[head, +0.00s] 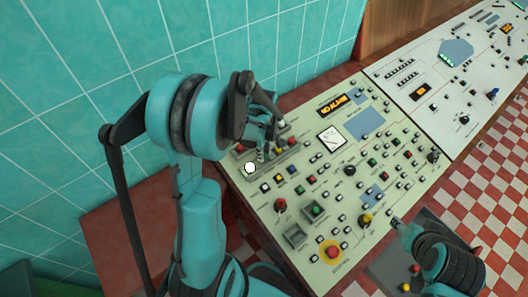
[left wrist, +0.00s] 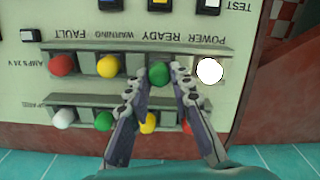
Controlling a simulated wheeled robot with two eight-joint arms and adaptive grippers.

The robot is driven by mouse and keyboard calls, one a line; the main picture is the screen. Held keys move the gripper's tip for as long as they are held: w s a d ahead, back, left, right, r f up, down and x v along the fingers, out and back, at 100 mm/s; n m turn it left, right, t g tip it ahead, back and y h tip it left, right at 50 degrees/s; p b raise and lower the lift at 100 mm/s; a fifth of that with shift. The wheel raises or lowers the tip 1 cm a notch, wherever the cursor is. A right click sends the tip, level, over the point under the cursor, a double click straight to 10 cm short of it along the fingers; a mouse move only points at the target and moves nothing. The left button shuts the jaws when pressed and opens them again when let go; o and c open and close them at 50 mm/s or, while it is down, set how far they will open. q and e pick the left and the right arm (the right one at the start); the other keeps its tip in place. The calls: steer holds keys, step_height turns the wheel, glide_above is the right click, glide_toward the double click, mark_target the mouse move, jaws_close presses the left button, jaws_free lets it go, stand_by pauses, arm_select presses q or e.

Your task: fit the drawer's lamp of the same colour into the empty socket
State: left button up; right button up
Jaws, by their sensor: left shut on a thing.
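In the left wrist view a lamp strip (left wrist: 228,53) on the panel holds a red lamp (left wrist: 62,64), a yellow lamp (left wrist: 108,66) and a bright white lamp (left wrist: 209,71). My left gripper (left wrist: 157,76) is shut on a green lamp (left wrist: 159,74), at the place marked READY between the yellow and white ones. I cannot tell whether it is seated in the socket. Below, the spares drawer (left wrist: 83,111) holds a white lamp (left wrist: 63,118), a green one (left wrist: 103,121), a yellow one (left wrist: 148,121) and a red one (left wrist: 187,126), partly behind my fingers. My right gripper (head: 396,221) is over the panel's near right edge; its jaws are unclear.
The sloping console (head: 330,185) carries many buttons, knobs and a meter (head: 331,139). A red stop button on a yellow ring (head: 329,251) is near its front corner. A tiled wall (head: 260,40) stands close behind my left arm. Checkered floor (head: 490,190) lies to the right.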

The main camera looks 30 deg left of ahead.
arm_select(q)
steer(key=shift+f+b, duration=0.65)
steer(key=shift+f, duration=0.1)
steer(key=o, duration=1)
steer(key=shift+r, duration=0.1)
steer(key=shift+r+p, duration=2.9)
steer(key=shift+r, duration=1.1)
